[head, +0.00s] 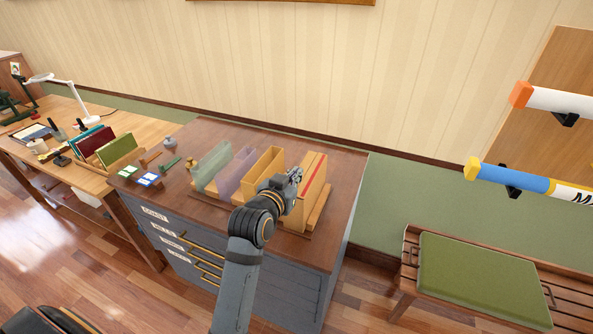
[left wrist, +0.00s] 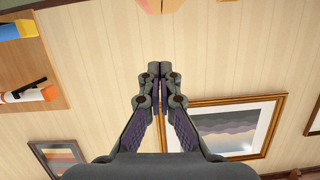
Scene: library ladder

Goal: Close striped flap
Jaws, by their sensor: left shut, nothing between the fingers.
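A tan folder with a red stripe (head: 313,182) stands at the right end of a row of files on the grey cabinet. Its striped face is tilted up, and I cannot tell how far its flap stands open. My left gripper (head: 296,174) is shut and empty, just left of the striped face; whether it touches is unclear. In the left wrist view the shut fingertips (left wrist: 160,68) point toward the picture's top, where a small tan and pinkish edge shows. My arm hides part of the row. My right gripper is not in view.
An open tan box (head: 262,165), a purple divider (head: 235,172) and a green divider (head: 211,165) stand left of the striped folder. The brown cabinet top (head: 345,175) is bare at the right. A green-cushioned bench (head: 480,280) stands at the right.

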